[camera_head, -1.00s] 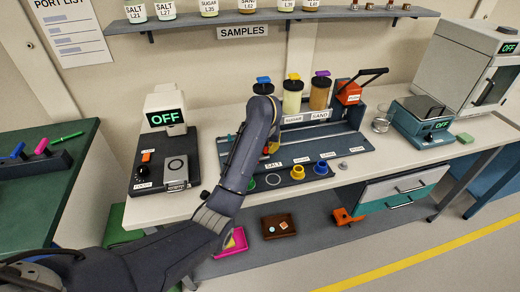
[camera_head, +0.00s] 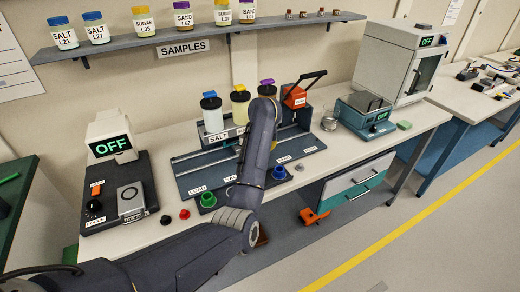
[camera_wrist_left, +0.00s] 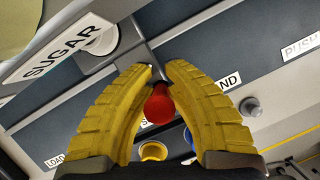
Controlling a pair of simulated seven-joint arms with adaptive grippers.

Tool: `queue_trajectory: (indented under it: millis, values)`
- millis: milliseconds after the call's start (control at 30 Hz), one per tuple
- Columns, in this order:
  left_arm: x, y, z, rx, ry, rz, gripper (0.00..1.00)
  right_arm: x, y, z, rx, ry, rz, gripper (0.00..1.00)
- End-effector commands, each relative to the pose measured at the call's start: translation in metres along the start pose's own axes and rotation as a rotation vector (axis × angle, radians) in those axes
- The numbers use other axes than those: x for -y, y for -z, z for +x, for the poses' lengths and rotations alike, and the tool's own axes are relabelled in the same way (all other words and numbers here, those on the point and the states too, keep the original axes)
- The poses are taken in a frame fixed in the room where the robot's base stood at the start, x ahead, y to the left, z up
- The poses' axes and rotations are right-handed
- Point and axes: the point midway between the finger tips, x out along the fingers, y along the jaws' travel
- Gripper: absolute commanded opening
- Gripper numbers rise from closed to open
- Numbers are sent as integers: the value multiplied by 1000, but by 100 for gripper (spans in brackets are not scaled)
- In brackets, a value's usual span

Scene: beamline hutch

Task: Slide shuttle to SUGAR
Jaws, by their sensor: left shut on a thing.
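My left gripper (camera_wrist_left: 161,72) has its two yellow fingers closed around a red knob (camera_wrist_left: 159,104), which I take to be the shuttle's handle. The rest of the shuttle cannot be made out. The SUGAR label (camera_wrist_left: 68,48) is up and left of the fingers in the left wrist view, with a white round piece (camera_wrist_left: 101,40) by it. A label ending in "ND" (camera_wrist_left: 227,82) is just right of the fingers. In the head view my arm hides the gripper and knob. It crosses the rail unit (camera_head: 188,165) before the yellowish hopper (camera_head: 240,107) and brown hopper.
A green cup (camera_head: 208,199) and blue cup (camera_head: 279,172) stand along the unit's front. An orange lever press (camera_head: 295,97) is at its right end.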

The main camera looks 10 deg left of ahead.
Motion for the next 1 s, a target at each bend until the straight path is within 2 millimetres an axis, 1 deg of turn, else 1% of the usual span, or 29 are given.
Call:
queue_trajectory:
  millis: [300,333,533,700,833,933,1000]
  values:
    - [-1,1,2,-4,-2,-1,0,2,-1,0,1,2,1,44]
    - [-1,1,2,-4,-2,-1,14,2,-1,0,1,2,1,44]
    - [-1,1,1,-2,-2,0,37,2,-3,0,3,2,1,44]
    - [0,0,1,-1,-1,0,38,2,-3,0,4,2,1,44]
    - [0,0,-1,-1,-1,0,38,-2,-6,0,7,-1,-1,44]
    - [0,-1,-7,1,-2,0,38,-1,-5,0,6,-1,0,44]
    - [0,-1,-14,2,-1,0,38,0,-5,0,5,0,0,44]
